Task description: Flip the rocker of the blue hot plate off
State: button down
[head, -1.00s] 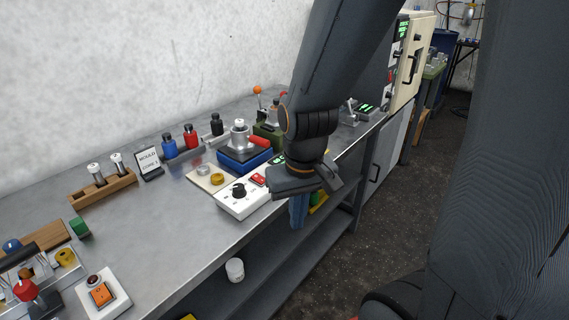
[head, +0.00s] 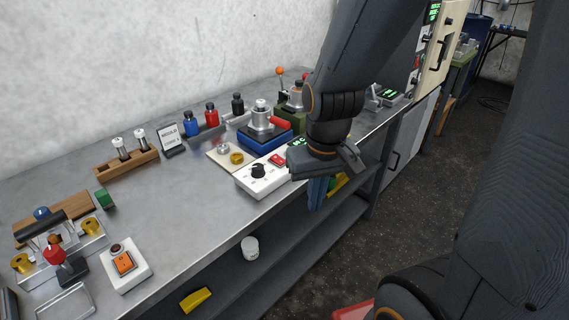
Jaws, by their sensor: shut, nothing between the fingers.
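The blue hot plate (head: 262,142) stands on the bench, with a metal pot (head: 262,118) with a red handle on top. In front of it, at the bench's front edge, is a white control box (head: 254,184) with a black knob (head: 258,171), a red rocker (head: 277,160) and a small green display partly behind my arm. I cannot tell which way the rocker is tipped. My gripper (head: 318,172) is shut and empty, just right of the box near the bench edge. It overlaps the box's right end in the picture; contact cannot be told.
A second white box with an orange rocker (head: 123,262) is at the front left. A pale plate (head: 222,161) with small weights, colored bottles (head: 211,114) and a wooden rack (head: 128,165) stand on the bench. A blue item (head: 317,194) shows below my gripper. A floor aisle lies right.

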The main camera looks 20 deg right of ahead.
aim_at(276, 159)
jog(key=u, duration=0.55)
jog(key=k, duration=1.3)
jog(key=z, duration=0.1)
jog(key=i, duration=0.55)
jog(key=z, duration=0.55)
jog(key=i, duration=1)
jog(key=u, duration=0.5)
